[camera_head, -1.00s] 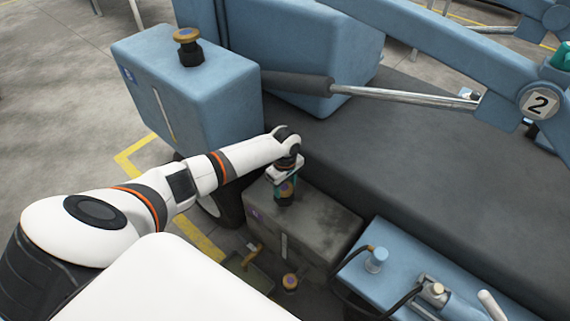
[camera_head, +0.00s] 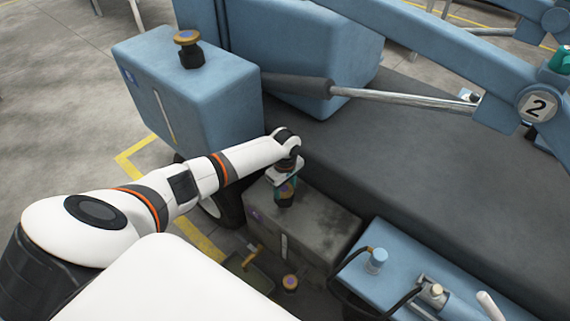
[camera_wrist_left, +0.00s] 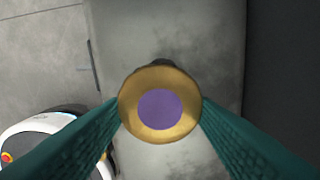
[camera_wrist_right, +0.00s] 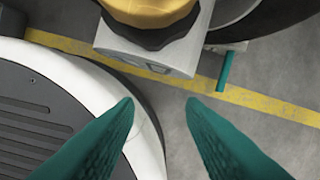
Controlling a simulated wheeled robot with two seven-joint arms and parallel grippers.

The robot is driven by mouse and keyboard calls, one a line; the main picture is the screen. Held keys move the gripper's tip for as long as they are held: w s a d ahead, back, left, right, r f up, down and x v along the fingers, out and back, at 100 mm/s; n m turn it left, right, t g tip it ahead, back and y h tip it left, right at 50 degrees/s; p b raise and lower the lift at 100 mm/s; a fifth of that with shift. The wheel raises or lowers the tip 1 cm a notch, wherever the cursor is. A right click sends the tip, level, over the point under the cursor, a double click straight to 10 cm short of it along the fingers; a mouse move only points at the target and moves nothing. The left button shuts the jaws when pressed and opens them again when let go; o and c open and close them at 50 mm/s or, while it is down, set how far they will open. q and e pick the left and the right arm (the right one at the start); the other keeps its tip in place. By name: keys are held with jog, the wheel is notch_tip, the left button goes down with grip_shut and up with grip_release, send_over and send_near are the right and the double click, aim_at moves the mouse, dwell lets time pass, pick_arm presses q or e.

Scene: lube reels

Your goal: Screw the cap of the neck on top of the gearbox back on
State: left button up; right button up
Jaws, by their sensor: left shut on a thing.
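The gearbox (camera_head: 322,226) is a grey, stained box low beside the blue machine. My left gripper (camera_head: 285,196) reaches straight down over its top. In the left wrist view the teal fingers are shut on the yellow cap (camera_wrist_left: 187,114) with a purple centre, one on each side. A bit of dark neck (camera_wrist_left: 160,62) shows behind the cap's rim. The cap hides most of the neck, so I cannot tell how far the cap is seated. My right gripper (camera_wrist_right: 160,103) is open with nothing between its fingers; it shows only in the right wrist view.
A blue tank (camera_head: 190,95) with a yellow-topped filler (camera_head: 188,37) stands behind my left arm. A blue unit with hoses (camera_head: 377,261) stands to the right. In the right wrist view a yellow-topped fitting (camera_wrist_right: 150,10) is near.

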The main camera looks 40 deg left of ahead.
jog(key=shift+s+f, duration=0.15)
jog(key=shift+s, duration=0.05)
dwell(0.6)
pick_arm(q)
jog(key=shift+p, duration=0.3)
pick_arm(e)
jog(key=shift+s+d+f, duration=0.15)
jog(key=shift+s+f, duration=0.3)
jog(key=shift+s, duration=0.1)
jog(key=shift+s+f, duration=0.2)
jog(key=shift+s, duration=0.05)
jog(key=shift+f, duration=0.2)
pick_arm(q)
jog(key=shift+f, duration=0.35)
pick_arm(e)
jog(key=shift+s, duration=0.4)
jog(key=shift+w+r, duration=0.1)
pick_arm(q)
jog(key=shift+f, duration=0.2)
pick_arm(e)
jog(key=shift+w+r, duration=0.2)
jog(key=shift+w, duration=0.2)
